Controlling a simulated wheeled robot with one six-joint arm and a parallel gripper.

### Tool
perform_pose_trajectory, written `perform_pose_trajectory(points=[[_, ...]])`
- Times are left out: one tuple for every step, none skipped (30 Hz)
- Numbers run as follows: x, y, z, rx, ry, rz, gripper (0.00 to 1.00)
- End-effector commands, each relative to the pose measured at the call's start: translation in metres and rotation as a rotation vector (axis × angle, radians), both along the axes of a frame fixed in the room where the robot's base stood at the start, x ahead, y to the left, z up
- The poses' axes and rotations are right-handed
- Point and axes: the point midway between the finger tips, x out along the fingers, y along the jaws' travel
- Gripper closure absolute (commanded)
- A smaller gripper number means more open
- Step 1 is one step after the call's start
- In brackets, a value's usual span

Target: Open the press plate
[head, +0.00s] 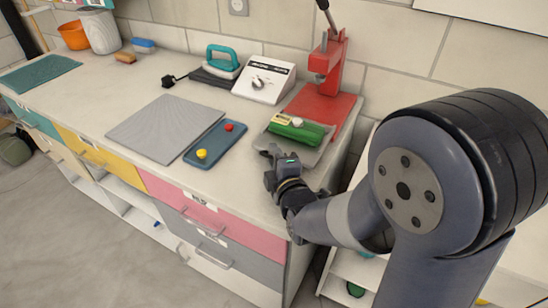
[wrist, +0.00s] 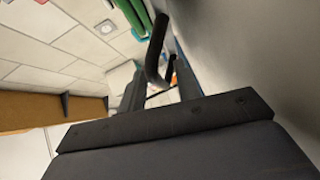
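A flat grey plate (head: 308,152) lies at the right end of the counter, with a green block (head: 297,129) and a small yellow-and-white piece on it. My gripper (head: 269,158) is at the plate's front left corner, low over the counter. In the wrist view my gripper's fingers (wrist: 158,72) stand apart. A dark curved bar (wrist: 155,48) shows between and beyond the fingertips; I cannot tell if they touch it. A smooth grey surface (wrist: 255,60) fills the right side, close to the fingers. Green and red parts show at the top.
A red lever press (head: 331,68) stands behind the plate. A blue tray (head: 216,145) with a red and a yellow knob and a grey mat (head: 164,127) lie to the left. A white box with a dial (head: 264,78) stands at the back. Drawers are below the counter.

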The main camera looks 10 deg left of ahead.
Motion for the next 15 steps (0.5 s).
perform_pose_trajectory(points=[[-0.003, -0.001, 0.001, 0.001, -0.001, 0.001, 0.69], [-0.006, -0.003, 0.001, 0.001, -0.001, 0.001, 0.69], [-0.01, -0.004, 0.001, 0.0, 0.0, 0.001, 0.69], [-0.014, -0.006, 0.002, 0.001, -0.001, 0.001, 0.69], [-0.018, -0.008, 0.003, 0.001, -0.001, 0.001, 0.69], [-0.024, -0.011, 0.003, 0.001, -0.001, 0.001, 0.69], [-0.029, -0.014, 0.005, 0.001, -0.001, 0.001, 0.69], [-0.034, -0.016, 0.005, 0.002, -0.001, 0.001, 0.69], [-0.041, -0.019, 0.006, 0.001, -0.002, 0.001, 0.69], [-0.045, -0.021, 0.007, 0.001, -0.002, 0.001, 0.69], [-0.05, -0.024, 0.008, 0.001, -0.002, 0.001, 0.69], [-0.056, -0.026, 0.009, 0.0, -0.002, 0.002, 0.69], [-0.061, -0.028, 0.01, 0.0, -0.002, 0.002, 0.69], [-0.065, -0.03, 0.011, 0.0, -0.002, 0.003, 0.69], [-0.07, -0.033, 0.011, 0.001, -0.001, 0.002, 0.69]])
